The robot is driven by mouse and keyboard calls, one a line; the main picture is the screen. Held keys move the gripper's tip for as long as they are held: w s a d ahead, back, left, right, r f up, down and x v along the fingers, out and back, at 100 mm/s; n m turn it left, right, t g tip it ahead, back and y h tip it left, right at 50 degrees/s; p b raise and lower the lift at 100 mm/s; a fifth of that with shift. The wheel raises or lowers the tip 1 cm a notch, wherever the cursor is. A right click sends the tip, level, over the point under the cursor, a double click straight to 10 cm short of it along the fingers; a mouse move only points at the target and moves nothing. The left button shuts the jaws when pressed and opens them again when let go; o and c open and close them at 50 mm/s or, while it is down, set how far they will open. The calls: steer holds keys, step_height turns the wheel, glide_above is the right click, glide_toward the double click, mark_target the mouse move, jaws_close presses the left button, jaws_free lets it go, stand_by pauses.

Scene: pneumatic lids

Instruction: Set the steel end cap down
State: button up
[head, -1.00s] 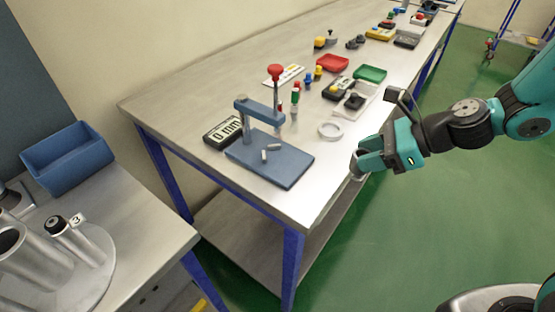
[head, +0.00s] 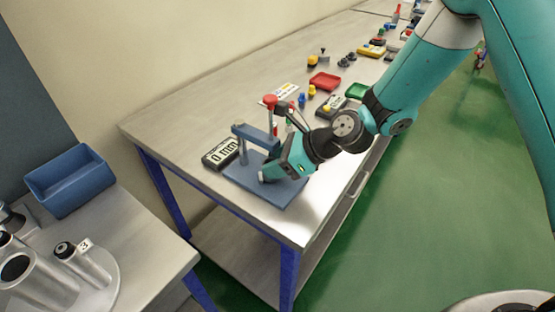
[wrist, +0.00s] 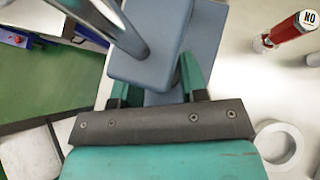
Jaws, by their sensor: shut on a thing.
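The steel end cap (head: 263,179) shows as a small pale piece at the tips of my gripper (head: 270,174). My gripper is shut on it, low over the blue base plate (head: 284,195) of the small press. I cannot tell whether the cap touches the plate. In the wrist view the two teal fingers of my gripper (wrist: 156,72) stand either side of the blue press arm (wrist: 152,45), which hides the cap there.
The press post (head: 242,152) and red knob (head: 270,101) stand close to my gripper. A "0 mm" display (head: 221,154) is left of the plate. A pale ring (wrist: 281,146) lies right of my gripper in the wrist view. The table's near left corner (head: 165,135) is clear.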

steer(key=shift+f, duration=0.2)
steer(key=shift+d, duration=0.1)
steer(key=shift+f, duration=0.2)
steer(key=o, duration=1.2)
